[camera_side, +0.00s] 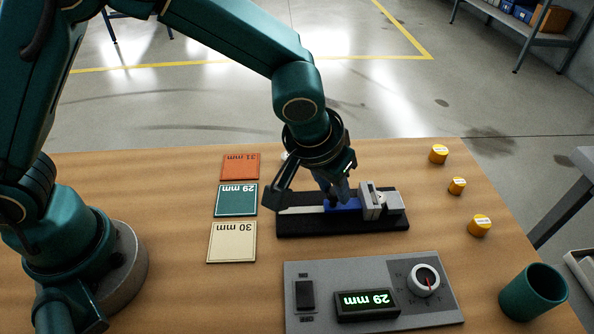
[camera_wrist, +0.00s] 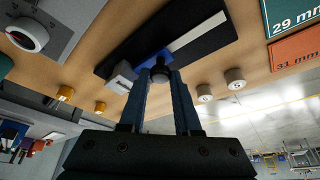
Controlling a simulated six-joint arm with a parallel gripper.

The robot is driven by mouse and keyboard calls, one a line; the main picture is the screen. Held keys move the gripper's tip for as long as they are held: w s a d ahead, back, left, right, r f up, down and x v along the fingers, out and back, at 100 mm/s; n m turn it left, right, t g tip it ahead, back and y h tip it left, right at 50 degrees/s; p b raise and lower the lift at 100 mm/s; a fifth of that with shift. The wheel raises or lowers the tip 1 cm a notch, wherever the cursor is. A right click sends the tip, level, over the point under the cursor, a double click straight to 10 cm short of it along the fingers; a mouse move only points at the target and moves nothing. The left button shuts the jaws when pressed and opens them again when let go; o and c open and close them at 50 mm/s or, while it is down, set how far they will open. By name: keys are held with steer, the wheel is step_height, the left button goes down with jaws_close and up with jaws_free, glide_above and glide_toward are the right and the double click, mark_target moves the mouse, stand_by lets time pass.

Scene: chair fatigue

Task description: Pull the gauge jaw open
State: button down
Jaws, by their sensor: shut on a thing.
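The gauge lies on a black base (camera_side: 300,224) in the middle of the table. It has a pale rail (camera_side: 300,210), a blue sliding jaw (camera_side: 343,205) and a grey end block (camera_side: 393,203). The blue jaw sits close to the grey block; I cannot tell whether a gap lies between them. My gripper (camera_side: 335,198) points down over the blue jaw. In the wrist view, my gripper (camera_wrist: 160,73) is shut on a dark round knob at the blue jaw (camera_wrist: 148,54). The fingers hide part of the jaw.
A grey panel (camera_side: 445,307) in front carries a display (camera_side: 367,304) reading 29 mm, a dial (camera_side: 424,281) and a switch (camera_side: 304,294). Cards marked 31, 29 and 30 mm lie left. Three yellow cylinders (camera_side: 457,185) and a green cup (camera_side: 533,292) stand right.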

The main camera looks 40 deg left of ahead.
steer(key=shift+s+a, duration=1.5)
steer(key=c, duration=0.6)
jaws_free()
steer(key=shift+c, duration=0.2)
steer(key=shift+r, duration=0.1)
steer(key=shift+r, duration=0.3)
steer(key=v, duration=0.4)
steer(key=shift+s+r, duration=0.1)
steer(key=shift+s, duration=0.1)
